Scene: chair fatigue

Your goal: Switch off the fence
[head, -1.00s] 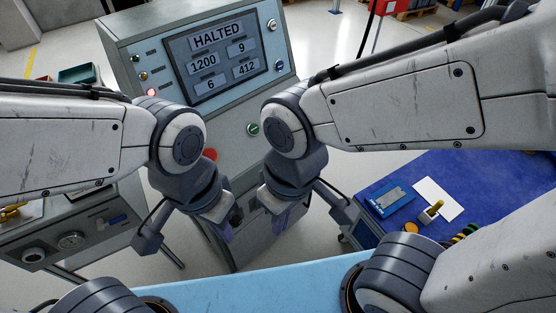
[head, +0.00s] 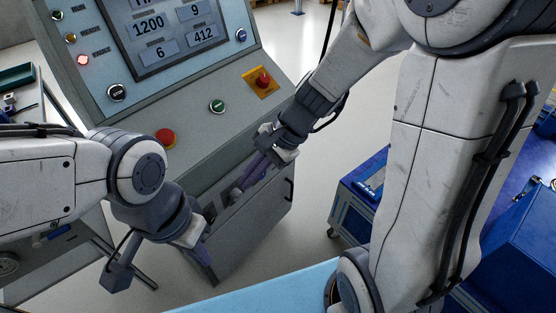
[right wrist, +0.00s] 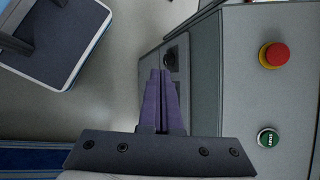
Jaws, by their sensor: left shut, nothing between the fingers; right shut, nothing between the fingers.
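A grey control cabinet (head: 197,128) stands in front of me. I cannot make out a label naming the fence. On its lower front, the right wrist view shows a small dark plate with a black switch or knob (right wrist: 174,53), just beyond my fingertips. Its setting is unclear. My right gripper (head: 249,177) is shut and empty, its purple fingers pointing at that lower front; they also show in the right wrist view (right wrist: 160,78). I cannot tell if they touch. My left gripper (head: 201,256) is shut and empty, lower left, near the cabinet's bottom.
A blue cart (head: 362,205) stands right. A light-blue surface (head: 275,287) lies in front.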

